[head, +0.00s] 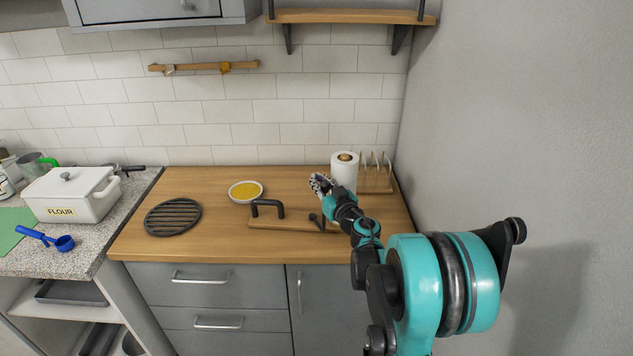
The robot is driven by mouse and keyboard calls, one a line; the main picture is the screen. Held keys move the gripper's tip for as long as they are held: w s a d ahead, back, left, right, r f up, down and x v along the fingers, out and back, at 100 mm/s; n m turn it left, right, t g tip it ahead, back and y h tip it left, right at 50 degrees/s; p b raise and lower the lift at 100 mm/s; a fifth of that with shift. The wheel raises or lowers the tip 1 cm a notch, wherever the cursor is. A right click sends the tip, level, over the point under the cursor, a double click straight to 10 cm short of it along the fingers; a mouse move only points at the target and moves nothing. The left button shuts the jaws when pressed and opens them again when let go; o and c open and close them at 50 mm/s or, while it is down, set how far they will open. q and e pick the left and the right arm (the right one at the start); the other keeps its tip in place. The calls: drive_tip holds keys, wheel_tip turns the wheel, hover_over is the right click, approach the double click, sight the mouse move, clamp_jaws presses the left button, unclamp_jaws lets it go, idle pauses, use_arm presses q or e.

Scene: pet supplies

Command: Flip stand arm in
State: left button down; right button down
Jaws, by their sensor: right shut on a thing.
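The stand (290,224) is a flat wooden board lying on the wooden counter. A black bent bracket (268,207) rises at its left end. Another small black part shows near its right end (316,218), partly hidden by my right arm. My right gripper (319,183) reaches in from the right, its fingers just above and behind the board's right part. It is shut on what looks like the stand's arm, but the fingers hide most of what is between them. My left gripper is not in view.
A small yellow-filled bowl (245,191) and a round black trivet (173,217) lie to the left. A grey wall bounds the right side.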

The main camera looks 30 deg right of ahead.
drive_tip(key=shift+d+n+y, duration=0.1)
drive_tip(key=shift+n+y, duration=0.2)
drive_tip(key=shift+y, duration=0.1)
drive_tip(key=c, duration=1.4)
unclamp_jaws()
